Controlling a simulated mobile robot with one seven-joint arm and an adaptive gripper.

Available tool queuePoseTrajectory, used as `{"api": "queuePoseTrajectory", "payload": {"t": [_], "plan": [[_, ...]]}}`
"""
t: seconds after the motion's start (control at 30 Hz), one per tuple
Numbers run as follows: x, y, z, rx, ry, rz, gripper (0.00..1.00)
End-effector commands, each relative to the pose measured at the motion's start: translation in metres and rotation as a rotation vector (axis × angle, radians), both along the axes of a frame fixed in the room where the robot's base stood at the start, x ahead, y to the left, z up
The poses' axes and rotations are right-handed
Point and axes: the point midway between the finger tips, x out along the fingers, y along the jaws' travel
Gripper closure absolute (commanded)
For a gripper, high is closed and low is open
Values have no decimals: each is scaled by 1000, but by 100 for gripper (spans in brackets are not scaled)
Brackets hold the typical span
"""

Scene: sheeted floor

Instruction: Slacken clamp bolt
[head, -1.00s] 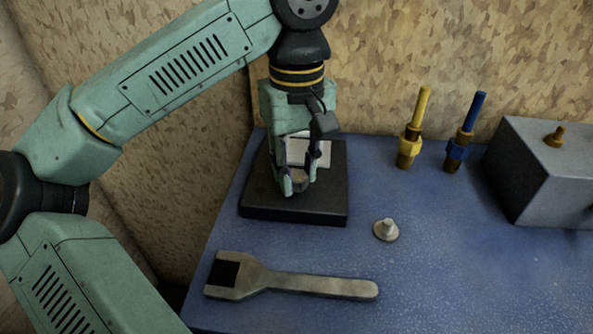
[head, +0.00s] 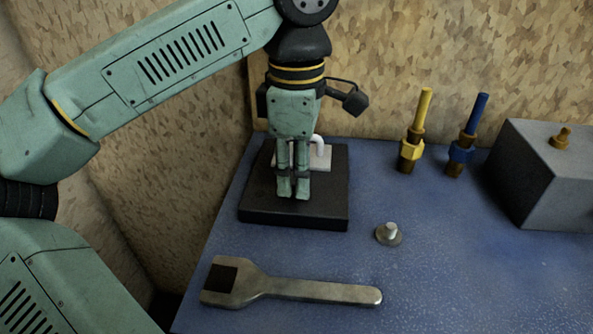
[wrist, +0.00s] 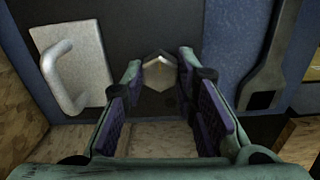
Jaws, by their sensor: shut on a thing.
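The clamp bolt (wrist: 160,72) shows a hexagonal metal head between my fingertips in the wrist view. In the head view my fingers hide it. My gripper (head: 293,188) points down over the black block (head: 330,205) and is shut on the bolt head, with one finger on each side. A pale plate with a bent white handle (head: 319,150) is on the block behind my fingers. The plate (wrist: 91,68) is to the left in the wrist view.
An open-ended wrench (head: 310,290) lies in front on the blue bench (head: 430,275). A small round metal piece (head: 388,234) is right of the block. Yellow (head: 411,150) and blue (head: 462,150) fittings stand at the back. A grey box (head: 545,180) is at the right.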

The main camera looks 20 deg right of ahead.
Motion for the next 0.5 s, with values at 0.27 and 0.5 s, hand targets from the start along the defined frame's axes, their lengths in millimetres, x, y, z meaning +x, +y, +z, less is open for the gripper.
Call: {"api": "queuePoseTrajectory", "payload": {"t": [0.27, 0.5], "plan": [[1, 0, 0, 1, -3, 266, 100], [1, 0, 0, 0, -2, 494, 100]]}}
